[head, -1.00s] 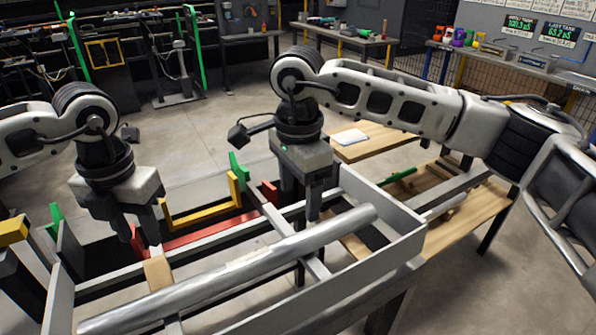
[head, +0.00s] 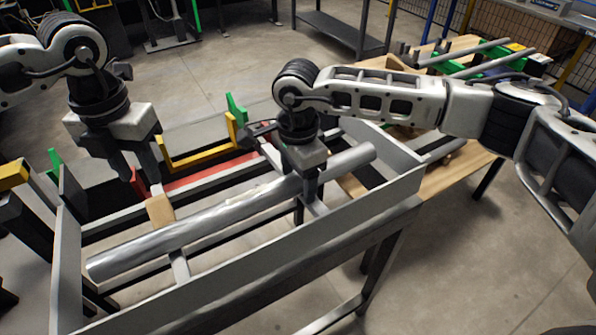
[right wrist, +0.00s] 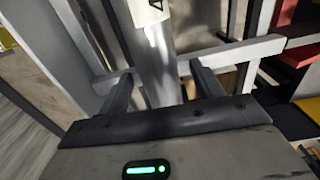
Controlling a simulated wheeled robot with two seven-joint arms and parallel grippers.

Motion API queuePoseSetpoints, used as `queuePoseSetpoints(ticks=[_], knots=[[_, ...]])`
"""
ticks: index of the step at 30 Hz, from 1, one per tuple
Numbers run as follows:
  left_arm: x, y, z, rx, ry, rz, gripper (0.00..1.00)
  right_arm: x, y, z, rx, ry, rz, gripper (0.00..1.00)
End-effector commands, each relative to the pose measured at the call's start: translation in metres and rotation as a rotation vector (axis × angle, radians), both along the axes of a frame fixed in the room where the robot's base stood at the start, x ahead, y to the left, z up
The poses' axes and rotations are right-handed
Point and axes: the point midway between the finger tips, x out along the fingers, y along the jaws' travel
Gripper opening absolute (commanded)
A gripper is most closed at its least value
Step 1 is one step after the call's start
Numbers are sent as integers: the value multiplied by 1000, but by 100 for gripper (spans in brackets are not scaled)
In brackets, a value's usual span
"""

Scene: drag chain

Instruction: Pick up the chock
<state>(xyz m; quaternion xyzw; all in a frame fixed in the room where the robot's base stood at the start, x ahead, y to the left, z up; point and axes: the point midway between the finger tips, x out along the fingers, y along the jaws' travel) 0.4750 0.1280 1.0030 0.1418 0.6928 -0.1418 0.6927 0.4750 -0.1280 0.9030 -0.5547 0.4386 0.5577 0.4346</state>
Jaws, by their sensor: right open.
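A tan wooden block (head: 160,211), which looks like a chock, sits against the far side of a long grey metal bar (head: 215,221), near the bar's left end. My right gripper (head: 308,190) is open over the right part of the bar, pointing down. In the right wrist view its two fingers (right wrist: 162,88) stand on either side of the bar (right wrist: 160,60). I cannot make out a second chock near the right gripper.
The bar lies in a grey metal frame (head: 300,256) with a raised near wall and cross rails. Red and yellow brackets (head: 200,150) stand on the far side. A wooden table (head: 455,180) with bars and green parts is at the right. The near floor is clear.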

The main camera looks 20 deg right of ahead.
Motion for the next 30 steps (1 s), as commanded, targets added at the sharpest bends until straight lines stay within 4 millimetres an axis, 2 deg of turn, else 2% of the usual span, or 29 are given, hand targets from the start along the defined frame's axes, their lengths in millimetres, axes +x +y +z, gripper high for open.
queuePoseSetpoints(ticks=[1,8,11,20,23,26,30], knots=[[0,0,0,0,0,0,36,0,0,0,0,0,0,66],[0,0,0,0,0,0,36,0,0,0,0,0,0,2],[0,0,0,0,0,0,61,0,0,1,0,0,0,2],[0,0,0,0,0,-50,62,0,0,1,0,0,1,2],[0,-1,0,-1,0,-173,62,0,0,1,0,0,1,2],[0,-2,1,-1,1,-375,62,0,0,1,1,0,1,2],[0,-3,2,-1,0,-725,62,0,0,1,1,0,1,2]])
